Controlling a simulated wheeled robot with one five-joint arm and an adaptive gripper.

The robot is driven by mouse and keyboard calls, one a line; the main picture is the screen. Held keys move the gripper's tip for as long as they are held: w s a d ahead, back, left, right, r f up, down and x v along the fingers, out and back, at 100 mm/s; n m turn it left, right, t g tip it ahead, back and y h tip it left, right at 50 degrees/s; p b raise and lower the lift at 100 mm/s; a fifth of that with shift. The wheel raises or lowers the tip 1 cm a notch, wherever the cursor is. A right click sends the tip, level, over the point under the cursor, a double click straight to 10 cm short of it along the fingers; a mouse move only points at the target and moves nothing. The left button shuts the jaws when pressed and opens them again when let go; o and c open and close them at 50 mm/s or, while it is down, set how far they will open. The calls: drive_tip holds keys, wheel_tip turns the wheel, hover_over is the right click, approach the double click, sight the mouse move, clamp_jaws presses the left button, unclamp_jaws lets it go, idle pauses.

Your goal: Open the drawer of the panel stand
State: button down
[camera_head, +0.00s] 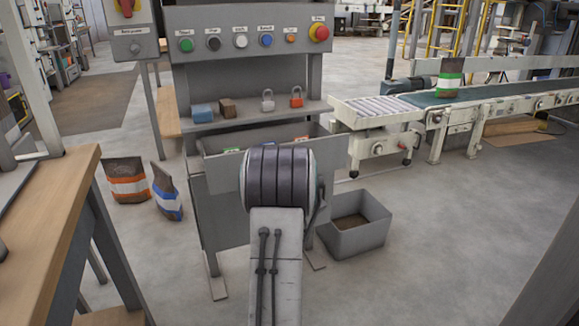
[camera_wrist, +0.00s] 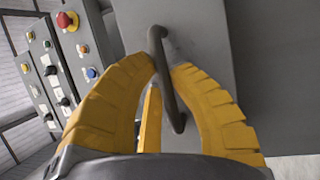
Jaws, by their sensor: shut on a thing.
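The panel stand (camera_head: 248,75) is grey, with a row of buttons on top and a shelf below. Its grey drawer (camera_head: 222,174) stands out from the stand, and colored items show inside past its front edge. How far it is out is hard to judge. In the wrist view, the drawer's dark bar handle (camera_wrist: 168,85) crosses between the yellow fingers of my gripper (camera_wrist: 163,72), which is shut on it. The grey drawer front (camera_wrist: 205,40) lies just beyond the fingertips. In the head view, my arm hides the handle and the fingers.
A grey open bin (camera_head: 358,240) stands on the floor at the right of the stand. Two bags (camera_head: 127,185) stand on the floor at the left. A wooden table (camera_head: 55,215) is near at the left. A conveyor (camera_head: 455,98) runs at the right. Padlocks and small blocks lie on the shelf.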

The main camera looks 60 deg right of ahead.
drive_tip(key=shift+w+f, duration=0.1)
drive_tip(key=c, duration=1.1)
unclamp_jaws()
drive_tip(key=shift+v, duration=3.7)
drive_tip(key=shift+s, duration=0.2)
